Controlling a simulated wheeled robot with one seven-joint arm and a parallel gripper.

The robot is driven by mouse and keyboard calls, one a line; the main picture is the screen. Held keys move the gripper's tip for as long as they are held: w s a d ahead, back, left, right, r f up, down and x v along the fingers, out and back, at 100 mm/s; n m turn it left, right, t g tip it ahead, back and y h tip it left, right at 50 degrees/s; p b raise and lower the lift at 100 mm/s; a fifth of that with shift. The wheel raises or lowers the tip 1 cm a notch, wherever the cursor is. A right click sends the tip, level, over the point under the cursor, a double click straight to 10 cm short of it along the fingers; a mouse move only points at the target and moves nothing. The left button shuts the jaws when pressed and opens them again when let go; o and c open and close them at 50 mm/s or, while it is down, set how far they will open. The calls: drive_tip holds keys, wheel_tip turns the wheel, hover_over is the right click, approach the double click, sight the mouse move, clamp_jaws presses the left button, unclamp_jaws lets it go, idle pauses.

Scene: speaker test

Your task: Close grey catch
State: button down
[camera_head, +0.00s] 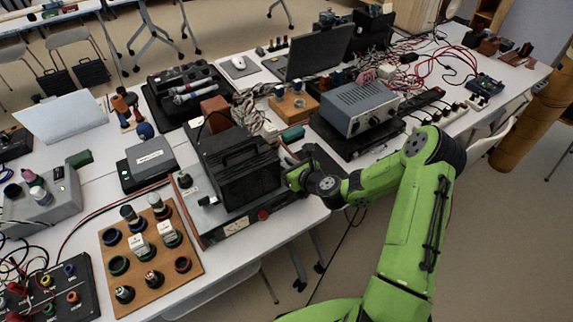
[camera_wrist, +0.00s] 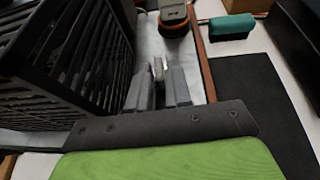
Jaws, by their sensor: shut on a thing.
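My gripper (camera_wrist: 160,88) points down at the strip of metal plate beside the black slatted box (camera_wrist: 75,55). Its two grey fingers are close together, shut on a small light-grey piece, the grey catch (camera_wrist: 158,68), which shows between the fingertips. The fingers hide most of the catch, so its exact position is unclear. In the head view my gripper is at the right side of the black box (camera_head: 238,172), and its fingertips are largely hidden. The box stands upright on a wood-edged base (camera_head: 238,227) with a red button at its front.
Just beyond my fingers stands a grey-topped block with an orange rim (camera_wrist: 173,14). A green-handled brush-like piece (camera_wrist: 228,26) lies to its right. A grey power unit (camera_head: 360,104) stands behind my arm. A wooden board with several knobs (camera_head: 150,255) is at front left.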

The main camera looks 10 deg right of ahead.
drive_tip(key=n+g+y, duration=0.1)
drive_tip(key=y, duration=0.1)
drive_tip(key=n+g+y, duration=0.1)
drive_tip(key=n, duration=0.1)
drive_tip(key=shift+w+d+n+y+p, duration=0.2)
drive_tip(key=shift+d+n+y+p, duration=0.1)
drive_tip(key=shift+d+y, duration=0.1)
drive_tip(key=n+g+y, duration=0.3)
drive_tip(key=shift+w+d+n, duration=0.15)
drive_tip(key=shift+w+n, duration=0.15)
drive_tip(key=shift+n, duration=0.1)
drive_tip(key=n+g+b, duration=0.1)
drive_tip(key=n+g+y+b, duration=0.1)
drive_tip(key=n+g+b, duration=0.1)
drive_tip(key=g, duration=0.1)
drive_tip(key=shift+w+f+n+y, duration=0.2)
drive_tip(key=shift+w+n+y, duration=0.05)
drive_tip(key=shift+n+y, duration=0.05)
drive_tip(key=n+g+b, duration=0.3)
drive_tip(key=shift+w+r+g+b, duration=0.1)
drive_tip(key=shift+w+g+b, duration=0.05)
drive_tip(key=shift+g+b, duration=0.2)
drive_tip(key=shift+r+n+g+b, duration=0.1)
drive_tip(key=shift+n+g+b, duration=0.2)
drive_tip(key=shift+g, duration=0.15)
drive_tip(key=c, duration=1.2)
unclamp_jaws()
drive_tip(key=shift+r, duration=0.1)
